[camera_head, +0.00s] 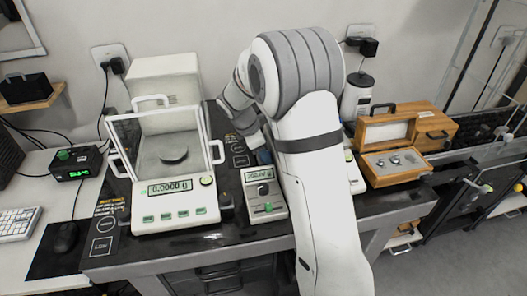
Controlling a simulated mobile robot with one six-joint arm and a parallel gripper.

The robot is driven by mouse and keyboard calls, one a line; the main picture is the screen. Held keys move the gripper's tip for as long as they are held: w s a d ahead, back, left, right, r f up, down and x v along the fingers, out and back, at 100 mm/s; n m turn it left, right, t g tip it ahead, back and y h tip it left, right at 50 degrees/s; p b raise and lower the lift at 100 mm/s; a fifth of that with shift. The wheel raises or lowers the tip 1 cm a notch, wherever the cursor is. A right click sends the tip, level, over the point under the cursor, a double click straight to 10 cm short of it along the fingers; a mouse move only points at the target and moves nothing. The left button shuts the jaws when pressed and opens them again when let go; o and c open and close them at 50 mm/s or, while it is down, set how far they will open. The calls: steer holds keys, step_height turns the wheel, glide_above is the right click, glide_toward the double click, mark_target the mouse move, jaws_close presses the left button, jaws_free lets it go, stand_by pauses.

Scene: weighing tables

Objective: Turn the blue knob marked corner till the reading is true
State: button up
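A white balance (176,215) with a glass draft shield stands on the dark table, and its display (170,187) appears to read 0.0000 g. A round dark weighing pan shows inside the shield. To its right is a small grey instrument (267,210) with a small display, a dark knob and a green button.
A wooden box (394,164) with metal weights sits open at the right, with a second wooden case behind it. A black-capped bottle (357,97) stands behind my arm. A device with a green display (76,170), a mouse and a keyboard are at the left.

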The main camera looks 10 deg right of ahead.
steer(key=shift+c, duration=0.2)
steer(key=c, duration=0.7)
steer(key=shift+o, duration=0.2)
steer(key=shift+w+r+m+g+p, duration=0.15)
steer(key=shift+m+g+p, duration=0.35)
steer(key=shift+m+p, duration=0.55)
steer(key=shift+m+g+p, duration=0.35)
steer(key=shift+m+g, duration=0.05)
steer(key=shift+m, duration=0.75)
steer(key=o, duration=0.7)
